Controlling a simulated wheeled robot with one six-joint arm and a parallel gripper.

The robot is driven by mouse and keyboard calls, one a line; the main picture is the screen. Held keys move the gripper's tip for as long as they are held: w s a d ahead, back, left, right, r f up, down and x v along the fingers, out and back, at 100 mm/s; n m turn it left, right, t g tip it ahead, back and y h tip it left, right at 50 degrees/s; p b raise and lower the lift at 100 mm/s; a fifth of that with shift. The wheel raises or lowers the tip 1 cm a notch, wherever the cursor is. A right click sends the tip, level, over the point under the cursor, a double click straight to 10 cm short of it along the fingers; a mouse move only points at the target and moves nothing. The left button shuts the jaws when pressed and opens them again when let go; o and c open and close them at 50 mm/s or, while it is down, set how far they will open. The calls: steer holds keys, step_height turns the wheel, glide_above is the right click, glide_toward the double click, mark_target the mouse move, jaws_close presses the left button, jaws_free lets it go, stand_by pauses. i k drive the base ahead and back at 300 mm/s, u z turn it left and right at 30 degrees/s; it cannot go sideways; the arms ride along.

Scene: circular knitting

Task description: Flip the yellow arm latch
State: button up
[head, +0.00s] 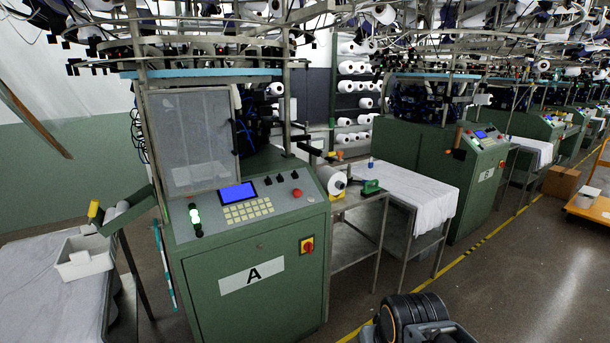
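A yellow latch-like piece (93,209) sits at the left end of a green arm (130,212) that sticks out from the left side of green knitting machine A (250,265). It is small here, and I cannot tell which way it is flipped. A white roll lies beside it on the arm. My gripper's fingers are not in view. Only a dark part of my arm with an orange ring shows at the bottom right, far from the yellow piece.
A white bin (85,257) stands on a cloth-covered table (60,300) below the green arm. A side table (352,200) with a yarn cone and a white-draped table (415,190) stand right of machine A. Machine B (470,190) is behind.

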mark_target(323, 155)
steer(key=u, duration=0.05)
steer(key=i, duration=2)
steer(key=u, duration=0.05)
